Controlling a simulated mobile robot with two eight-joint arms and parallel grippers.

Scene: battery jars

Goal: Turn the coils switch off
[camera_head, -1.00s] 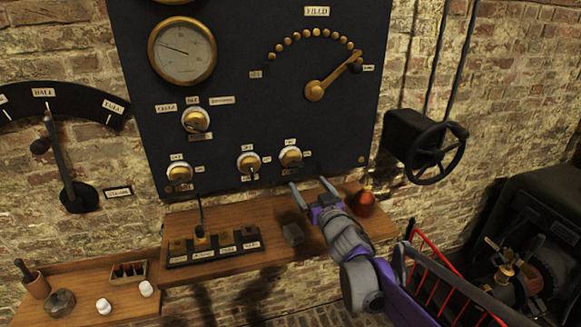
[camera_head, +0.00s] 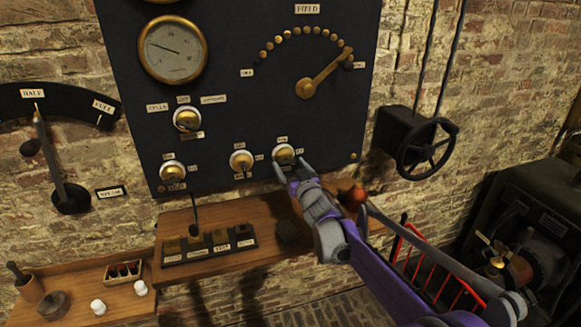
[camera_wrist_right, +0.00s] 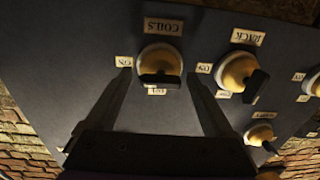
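The coils switch (camera_head: 284,154) is a brass knob with a dark handle, at the right end of the lower row on the dark panel (camera_head: 230,100). In the right wrist view the coils knob (camera_wrist_right: 160,60) sits by its COILS label (camera_wrist_right: 163,26), with small labels beside and below it. Its black handle lies roughly crosswise there. My right gripper (camera_head: 293,168) is open just in front of and below this knob. In the wrist view its fingers (camera_wrist_right: 160,78) stand on either side of the knob; contact cannot be told. My left gripper is not in view.
A RACK knob (camera_wrist_right: 237,72) is close beside the coils knob. A wooden shelf (camera_head: 260,215) below holds a switch block (camera_head: 210,247) and a red-orange object (camera_head: 355,196). A black handwheel (camera_head: 428,149) is on the wall at right.

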